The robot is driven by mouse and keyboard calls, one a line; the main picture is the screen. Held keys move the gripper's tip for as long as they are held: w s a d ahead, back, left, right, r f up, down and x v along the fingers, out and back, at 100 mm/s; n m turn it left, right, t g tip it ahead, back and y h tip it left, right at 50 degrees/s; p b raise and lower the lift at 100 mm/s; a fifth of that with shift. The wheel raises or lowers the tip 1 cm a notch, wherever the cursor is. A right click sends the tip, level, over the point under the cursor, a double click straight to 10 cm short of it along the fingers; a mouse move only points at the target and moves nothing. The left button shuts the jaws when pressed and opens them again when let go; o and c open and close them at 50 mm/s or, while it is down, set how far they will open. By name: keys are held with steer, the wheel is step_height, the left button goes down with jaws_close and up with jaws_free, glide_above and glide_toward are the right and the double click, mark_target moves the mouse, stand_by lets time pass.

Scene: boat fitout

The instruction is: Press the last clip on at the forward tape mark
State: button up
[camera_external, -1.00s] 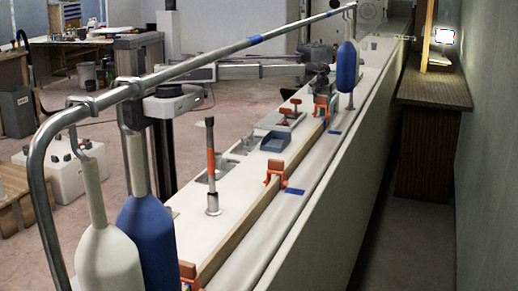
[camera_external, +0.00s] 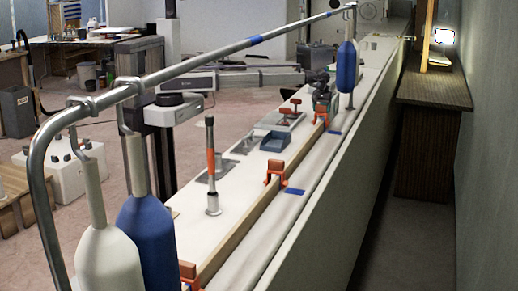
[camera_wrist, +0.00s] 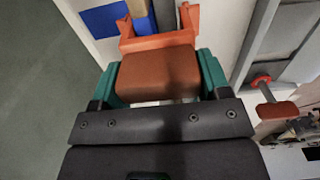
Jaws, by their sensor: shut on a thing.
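My gripper (camera_wrist: 158,88) has green fingers shut on the sides of an orange clip (camera_wrist: 158,70) in the wrist view. The clip's two prongs point toward the wooden batten (camera_wrist: 158,12) and appear to be at either side of it; I cannot tell if it is fully seated. A blue tape mark (camera_wrist: 104,20) lies left of the clip. In the external view the held clip (camera_external: 321,113) is at the far part of the batten (camera_external: 240,212), beside the forward tape mark (camera_external: 334,131). My gripper is small and partly hidden there.
Orange clips sit on the batten at the middle (camera_external: 274,170) and near end (camera_external: 188,272). A blue tray (camera_external: 275,141), red-handled clamps (camera_external: 284,117) and an orange-banded post (camera_external: 211,165) stand left of the batten. Fenders (camera_external: 347,68) hang from the steel rail (camera_external: 210,62).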

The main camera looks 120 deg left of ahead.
steer(key=shift+f+b, duration=1.25)
stand_by(0.4)
steer(key=o, duration=1.1)
steer(key=shift+r, duration=0.1)
step_height(320, 180, up, 11)
steer(key=p, duration=1.1)
steer(key=shift+f, duration=0.2)
